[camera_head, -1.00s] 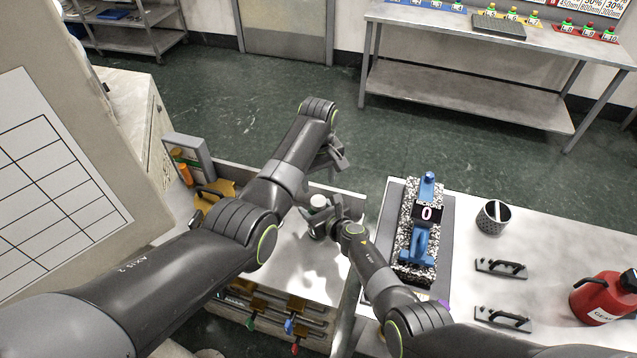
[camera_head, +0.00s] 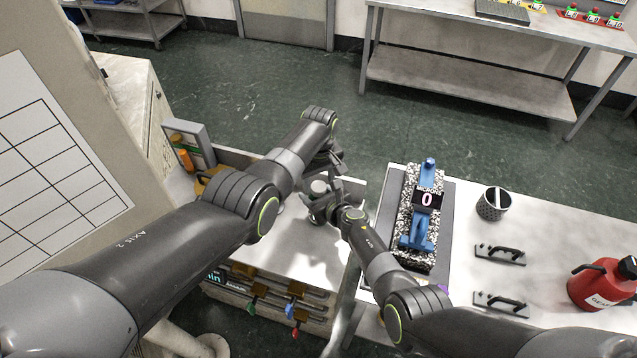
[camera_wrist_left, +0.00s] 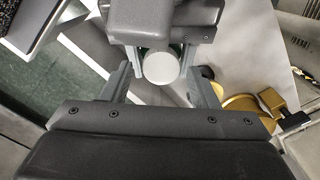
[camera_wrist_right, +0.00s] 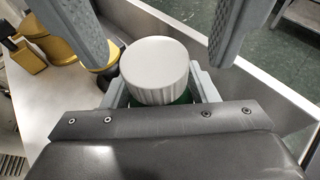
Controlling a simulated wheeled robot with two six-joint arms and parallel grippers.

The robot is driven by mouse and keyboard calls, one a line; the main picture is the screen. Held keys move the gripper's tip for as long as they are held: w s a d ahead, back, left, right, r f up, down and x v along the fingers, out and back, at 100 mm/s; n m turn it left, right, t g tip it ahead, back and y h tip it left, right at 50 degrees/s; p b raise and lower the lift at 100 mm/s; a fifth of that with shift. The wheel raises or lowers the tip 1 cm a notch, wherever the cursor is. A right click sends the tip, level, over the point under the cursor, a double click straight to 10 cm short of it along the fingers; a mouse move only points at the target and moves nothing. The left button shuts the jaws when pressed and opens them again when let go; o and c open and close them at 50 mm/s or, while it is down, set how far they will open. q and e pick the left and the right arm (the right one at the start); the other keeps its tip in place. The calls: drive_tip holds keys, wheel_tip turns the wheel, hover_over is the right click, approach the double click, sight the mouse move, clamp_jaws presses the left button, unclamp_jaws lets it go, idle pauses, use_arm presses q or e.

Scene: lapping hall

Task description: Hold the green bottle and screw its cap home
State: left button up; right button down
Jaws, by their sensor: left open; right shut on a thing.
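The green bottle (camera_wrist_right: 182,100) shows only as a thin strip of green under its wide white ribbed cap (camera_wrist_right: 155,68). The cap sits upright on top of it, and the rest of the bottle is hidden. My right gripper (camera_head: 322,208) is shut on the bottle below the cap. My left gripper (camera_head: 326,166) is open, with its fingers apart on either side of the cap in the right wrist view. The cap's round white top (camera_wrist_left: 161,68) also shows between the left fingers in the left wrist view. I cannot tell whether the cap is fully down.
The white worktop below the grippers is mostly clear. A yellow-brown object (camera_wrist_right: 48,38) stands close by in the right wrist view. To the right are a blue fixture reading 0 (camera_head: 418,232), a perforated cup (camera_head: 492,208), handled plates (camera_head: 500,254) and a red can (camera_head: 598,285).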

use_arm(q)
drive_tip(key=shift+f, duration=0.85)
drive_tip(key=shift+f, duration=0.1)
drive_tip(key=c, duration=1)
drive_tip(key=shift+s+a+m, duration=0.1)
drive_tip(key=shift+m, duration=1.5)
drive_tip(key=o, duration=1.1)
